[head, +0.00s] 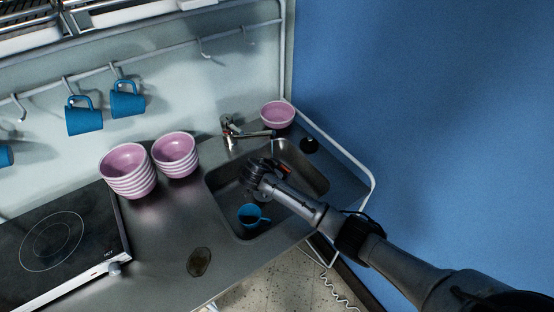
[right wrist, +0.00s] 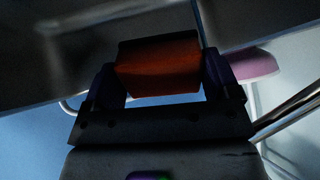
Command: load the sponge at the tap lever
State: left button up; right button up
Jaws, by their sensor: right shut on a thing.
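My right gripper (right wrist: 160,85) is shut on an orange-brown sponge (right wrist: 158,68), which sits between its two fingers in the right wrist view. In the head view my right gripper (head: 268,168) is over the sink basin, just below the tap, with a small orange bit of the sponge (head: 284,169) showing beside it. The tap (head: 232,132) stands at the sink's back edge with its spout reaching right, close above the gripper. Its lever is small and hard to make out. My left gripper is not in view.
A blue mug (head: 250,214) is in the sink basin (head: 226,205). A pink bowl (head: 277,114) stands behind the sink, and two stacks of pink bowls (head: 128,172) stand left. A hob (head: 55,245) is at lower left; blue mugs (head: 84,121) hang above.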

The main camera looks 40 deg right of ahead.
jog(key=s+p, duration=0.1)
jog(key=s+a+p, duration=0.2)
jog(key=s+p, duration=0.1)
jog(key=shift+a, duration=0.25)
dwell(0.9)
dwell(0.4)
jog(key=s+a+r+p, duration=0.2)
jog(key=s+r+p, duration=0.2)
jog(key=p, duration=0.3)
jog(key=shift+a+p, duration=0.35)
